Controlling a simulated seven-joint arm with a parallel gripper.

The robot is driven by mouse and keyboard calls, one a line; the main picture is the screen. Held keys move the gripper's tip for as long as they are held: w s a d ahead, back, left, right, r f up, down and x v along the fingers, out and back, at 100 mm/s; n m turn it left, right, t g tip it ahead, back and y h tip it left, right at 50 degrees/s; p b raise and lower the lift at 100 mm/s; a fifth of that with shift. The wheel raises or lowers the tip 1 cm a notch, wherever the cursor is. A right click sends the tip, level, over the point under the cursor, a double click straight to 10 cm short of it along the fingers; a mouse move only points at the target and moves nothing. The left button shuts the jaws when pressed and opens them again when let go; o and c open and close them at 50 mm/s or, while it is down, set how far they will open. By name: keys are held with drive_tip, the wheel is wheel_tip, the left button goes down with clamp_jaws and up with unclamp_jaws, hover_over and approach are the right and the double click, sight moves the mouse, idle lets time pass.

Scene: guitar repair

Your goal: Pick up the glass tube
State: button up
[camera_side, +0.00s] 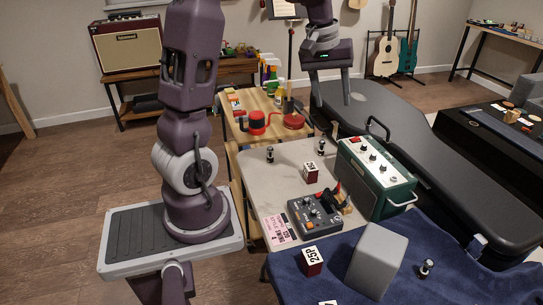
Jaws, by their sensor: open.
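Several small tubes with dark bodies and pale bands stand upright. One tube (270,155) is at the back left of the pale table, another tube (321,148) is at its back right, and a third tube (426,268) stands on the blue cloth at the front right. They are too small for me to tell which is the glass one. My gripper (331,98) is open and empty, fingers pointing down, high above and behind the tables. It is apart from all the tubes.
A green amplifier (376,178) stands right of the table's middle. A grey pedal (315,217), a small red box (311,173), another red box (312,261) and a grey block (377,262) stand nearby. A black guitar case (420,150) lies behind at right.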

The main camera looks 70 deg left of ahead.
drive_tip(key=a+f+n+g, duration=0.1)
drive_tip(key=a+f+n, duration=0.2)
drive_tip(key=a+f, duration=0.55)
drive_tip(key=n+g, duration=0.1)
drive_tip(key=n, duration=0.3)
hover_over(271, 147)
drive_tip(key=w+d, duration=0.3)
drive_tip(key=w, duration=0.1)
wheel_tip(271, 147, down, 10)
drive_tip(key=shift+n+g, duration=0.5)
drive_tip(key=shift+n, duration=0.3)
drive_tip(key=s+a+f, duration=0.1)
drive_tip(key=f, duration=0.1)
drive_tip(key=s+a+f, duration=0.2)
drive_tip(key=f, duration=0.1)
drive_tip(key=s+a+f, duration=0.1)
drive_tip(key=f, duration=0.2)
drive_tip(key=shift+s+a, duration=0.15)
drive_tip(key=shift+a, duration=0.05)
drive_tip(key=f, duration=0.2)
drive_tip(key=d+f, duration=0.1)
drive_tip(key=f, duration=0.3)
drive_tip(key=shift+d+f, duration=0.25)
drive_tip(key=shift+f, duration=0.05)
drive_tip(key=c, duration=1.1)
